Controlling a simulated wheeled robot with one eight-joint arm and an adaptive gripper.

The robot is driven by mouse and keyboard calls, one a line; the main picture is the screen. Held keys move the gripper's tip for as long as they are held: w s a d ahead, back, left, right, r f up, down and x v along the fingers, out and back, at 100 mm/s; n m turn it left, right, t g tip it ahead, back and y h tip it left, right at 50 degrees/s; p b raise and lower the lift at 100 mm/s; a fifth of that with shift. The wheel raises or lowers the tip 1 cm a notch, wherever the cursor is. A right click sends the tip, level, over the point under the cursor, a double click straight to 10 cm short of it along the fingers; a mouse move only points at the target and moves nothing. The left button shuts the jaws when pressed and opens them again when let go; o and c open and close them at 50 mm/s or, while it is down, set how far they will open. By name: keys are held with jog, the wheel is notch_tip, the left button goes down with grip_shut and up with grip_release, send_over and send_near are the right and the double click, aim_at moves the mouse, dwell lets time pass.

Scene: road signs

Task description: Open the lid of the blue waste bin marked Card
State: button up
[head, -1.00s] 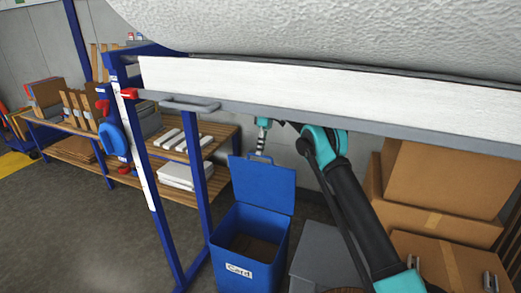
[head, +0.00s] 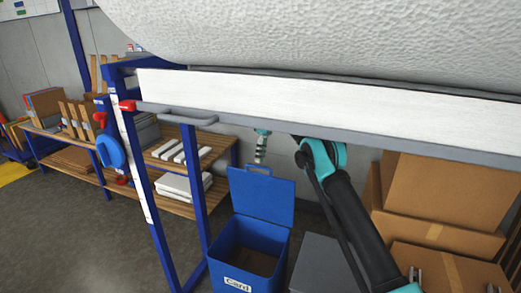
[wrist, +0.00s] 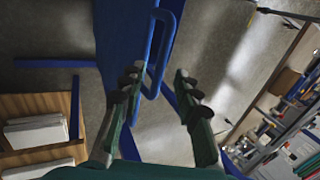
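The blue waste bin (head: 240,262) with a white "Card" label stands on the floor at the lower middle of the head view. Its blue lid (head: 262,197) stands up steeply at the back, leaving the bin's mouth uncovered, with brown contents visible inside. The loop handle (head: 260,168) is at the lid's upper edge. My gripper (head: 260,157) is just above the handle in the head view. In the wrist view my gripper (wrist: 158,78) has its fingers apart, with the blue handle (wrist: 160,60) showing between them, nearer the left finger. Contact with the handle cannot be told.
A blue frame (head: 152,200) carrying a large white roll (head: 330,40) crosses the foreground. A grey box (head: 318,262) stands right of the bin, with cardboard boxes (head: 450,195) beyond. Wooden shelves (head: 175,205) stand at left. Floor (head: 75,240) at lower left is clear.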

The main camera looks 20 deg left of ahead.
jog(key=shift+d+r, duration=0.1)
jog(key=shift+r, duration=2.85)
